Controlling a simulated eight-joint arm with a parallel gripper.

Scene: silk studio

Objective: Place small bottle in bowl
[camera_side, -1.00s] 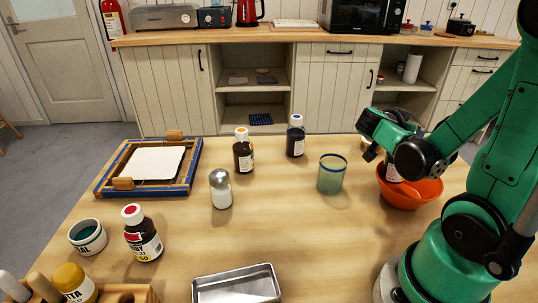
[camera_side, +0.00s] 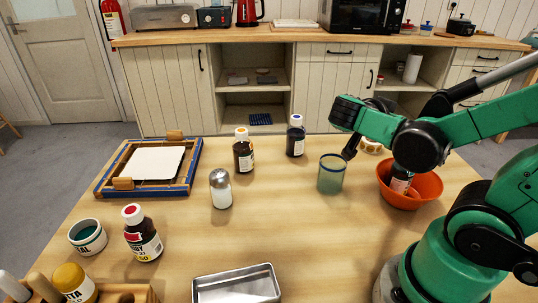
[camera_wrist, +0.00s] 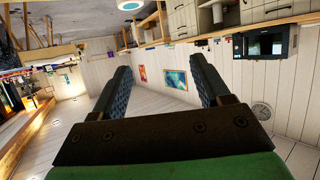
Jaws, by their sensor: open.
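In the side view an orange bowl (camera_side: 412,196) stands at the right of the table. A small bottle (camera_side: 401,181) with a pale and reddish label is inside it, its top hidden behind my arm. My gripper (camera_side: 350,149) is left of the bowl and apart from it, just above and behind the green glass; its fingers are partly hidden. In the wrist view my gripper (camera_wrist: 161,66) has its two dark fingers wide apart with nothing between them. The bowl and bottle cannot be made out in the wrist view.
A green glass (camera_side: 331,174) stands close to my gripper. Dark bottles with orange (camera_side: 243,152), blue (camera_side: 295,137) and red caps (camera_side: 143,234), a shaker (camera_side: 221,189), a framed screen (camera_side: 150,165) and a metal tray (camera_side: 236,285) stand on the table.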

